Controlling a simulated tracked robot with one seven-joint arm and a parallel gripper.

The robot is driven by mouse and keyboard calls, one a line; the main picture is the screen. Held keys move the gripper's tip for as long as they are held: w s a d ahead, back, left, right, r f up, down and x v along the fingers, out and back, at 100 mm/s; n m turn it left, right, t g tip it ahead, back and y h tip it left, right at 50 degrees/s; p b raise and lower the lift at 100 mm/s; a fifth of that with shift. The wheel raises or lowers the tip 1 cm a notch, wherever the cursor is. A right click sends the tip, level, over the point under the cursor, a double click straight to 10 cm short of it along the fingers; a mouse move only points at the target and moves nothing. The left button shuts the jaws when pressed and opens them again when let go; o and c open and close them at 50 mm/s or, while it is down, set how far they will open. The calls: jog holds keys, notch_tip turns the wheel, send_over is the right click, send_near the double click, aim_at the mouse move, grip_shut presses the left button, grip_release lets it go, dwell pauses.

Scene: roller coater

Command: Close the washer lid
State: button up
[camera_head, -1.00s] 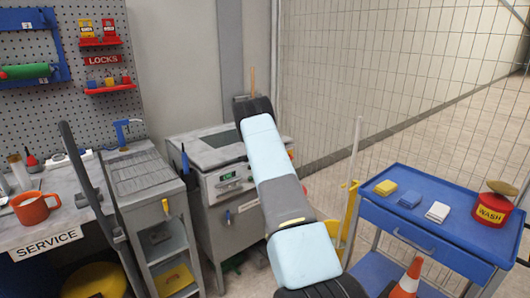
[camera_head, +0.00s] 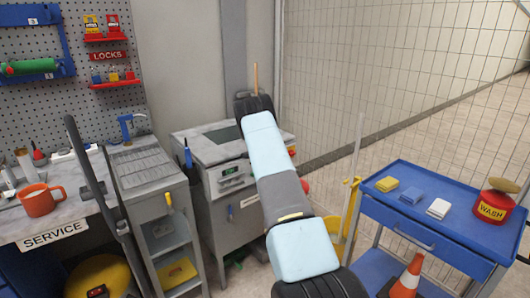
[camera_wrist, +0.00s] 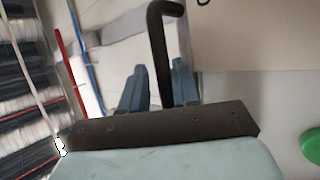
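The washer appears to be the grey cabinet (camera_head: 232,190) in the middle of the head view, with a small green display on its front. Its flat top (camera_head: 205,150) has a dark panel; my arm hides its right part, and I cannot tell how the lid stands. In the wrist view a dark bent bar handle (camera_wrist: 163,45) runs down between the fingers of my gripper (camera_wrist: 158,85). The fingers are apart, with a gap left of the bar. I cannot tell whether the right finger touches it. In the head view the fingers are hidden behind my arm.
A grey slatted-top cabinet (camera_head: 145,170) stands left of the washer. Further left is a bench with an orange mug (camera_head: 40,200). A blue cart (camera_head: 440,232) with sponges and a red WASH can (camera_head: 493,207) stands right. A traffic cone (camera_head: 408,278) is before it. Wire fencing closes the back.

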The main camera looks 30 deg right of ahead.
jog(key=shift+s+a+f, duration=0.1)
jog(key=shift+f, duration=0.45)
jog(key=shift+s+a+f, duration=0.1)
jog(key=shift+s+f, duration=0.1)
jog(key=shift+f, duration=0.05)
jog(key=v, duration=1.2)
jog(key=shift+s+r, duration=0.25)
jog(key=shift+s, duration=0.15)
jog(key=shift+a, duration=0.1)
